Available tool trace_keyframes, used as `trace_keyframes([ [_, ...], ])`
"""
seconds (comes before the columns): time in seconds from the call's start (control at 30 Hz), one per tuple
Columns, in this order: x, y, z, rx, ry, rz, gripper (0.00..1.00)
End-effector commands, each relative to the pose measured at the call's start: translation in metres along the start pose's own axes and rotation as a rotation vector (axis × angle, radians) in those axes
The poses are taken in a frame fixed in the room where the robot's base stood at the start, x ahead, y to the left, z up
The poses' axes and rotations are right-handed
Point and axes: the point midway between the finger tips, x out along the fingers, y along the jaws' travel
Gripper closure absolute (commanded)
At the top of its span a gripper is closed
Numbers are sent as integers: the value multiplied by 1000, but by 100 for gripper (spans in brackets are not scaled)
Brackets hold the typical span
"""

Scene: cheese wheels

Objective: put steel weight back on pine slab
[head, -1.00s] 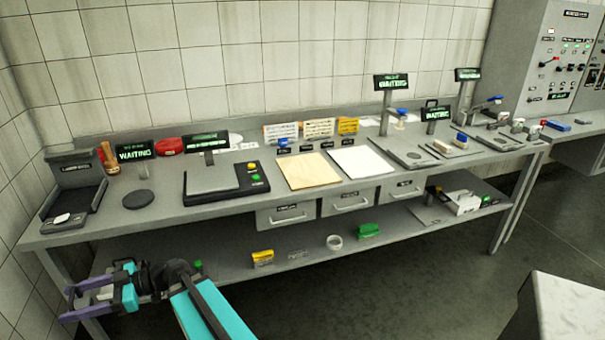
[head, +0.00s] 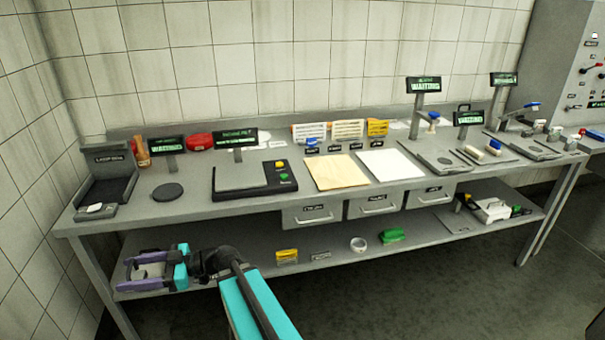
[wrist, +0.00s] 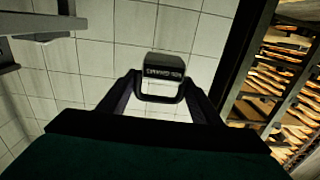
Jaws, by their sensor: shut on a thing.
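The steel weight (wrist: 164,68) is a dark grey block with lettering and a loop handle, seen in the wrist view between the fingers of my gripper (wrist: 158,90). My gripper is shut on its handle. In the head view, my gripper (head: 135,271) is at the lower left, in front of the bench and below its top; a small grey part shows between the fingers. The pine slab (head: 336,173) is a pale wooden board lying flat on the bench top, to the right of and above my gripper in the picture. Its visible top is bare.
The bench (head: 260,209) has drawers and a lower shelf. A white slab (head: 390,164) lies right of the pine slab. A black-framed scale (head: 240,188) with buttons stands left of it. Small signs (head: 348,129) stand behind. Racks of round wheels (wrist: 275,90) show in the wrist view.

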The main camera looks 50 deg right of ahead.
Motion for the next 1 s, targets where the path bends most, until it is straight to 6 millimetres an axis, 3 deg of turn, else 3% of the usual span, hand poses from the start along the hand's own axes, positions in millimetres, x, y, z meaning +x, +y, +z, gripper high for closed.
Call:
trace_keyframes([
  [0.37,4,-1,-2,-1,2,1,86],
  [0.57,-16,27,-5,-4,-1,82,86],
  [0.77,-62,78,-11,-9,-6,246,86],
  [1.0,-137,142,-20,-13,-12,472,86],
])
